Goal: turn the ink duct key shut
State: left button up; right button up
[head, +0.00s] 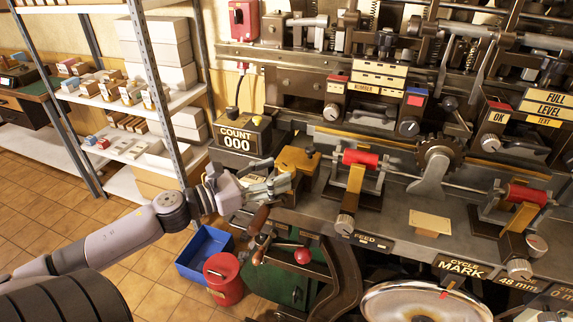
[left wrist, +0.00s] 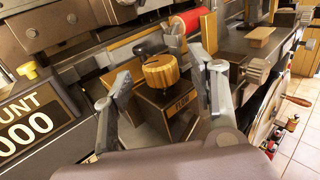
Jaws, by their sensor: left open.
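My left gripper (head: 283,177) comes in from the left and is open. In the left wrist view, its two fingers (left wrist: 163,88) stand apart, one on each side of a ribbed brass-coloured knob (left wrist: 162,72). I see no finger touching the knob. In the head view, a brass-coloured part (head: 298,160) shows just beyond the fingertips, partly hidden by them. My right gripper is out of view.
The COUNT 000 box (head: 238,137) with a yellow button stands left of the gripper. A red roller (head: 361,159) is to the right. Below are a red-knobbed lever (head: 302,256), a blue bin (head: 205,252) and a red bucket (head: 222,277). Shelves (head: 130,100) stand at the left.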

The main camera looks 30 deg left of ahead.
aim_at(280, 171)
pick_arm(q)
jog(key=shift+p+x, duration=0.35)
jog(key=shift+x, duration=1.6)
jog(key=shift+c, duration=0.2)
jog(key=c, duration=1.1)
jog(key=shift+c, duration=0.2)
